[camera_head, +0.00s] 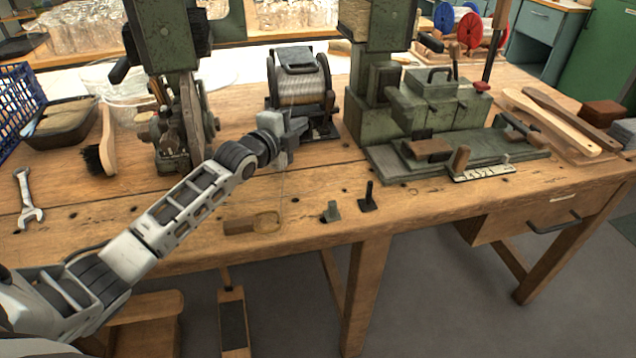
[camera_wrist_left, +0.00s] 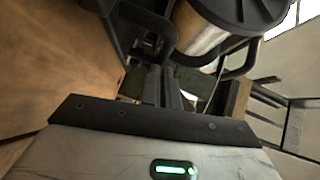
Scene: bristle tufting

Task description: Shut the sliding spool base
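The wire spool (camera_head: 301,84), grey with a dark frame and top cover, stands on its dark base (camera_head: 326,132) at the back middle of the bench. My left arm reaches in from the left, and its gripper (camera_head: 292,127) is at the front of the spool, hiding part of the base. In the left wrist view, the spool (camera_wrist_left: 198,38) and its dark frame are at the top, close beyond the dark fingers (camera_wrist_left: 165,88). The fingers look close together, but their tips are hard to make out against dark parts. Whether they touch the base cannot be told. My right gripper is not in view.
A green press (camera_head: 388,105) stands close right of the spool, and another green machine (camera_head: 180,125) stands to the left. A brush (camera_head: 104,145), a wrench (camera_head: 28,198), a wooden-handled loop (camera_head: 250,223) and two small dark pegs (camera_head: 367,197) lie on the bench (camera_head: 300,185).

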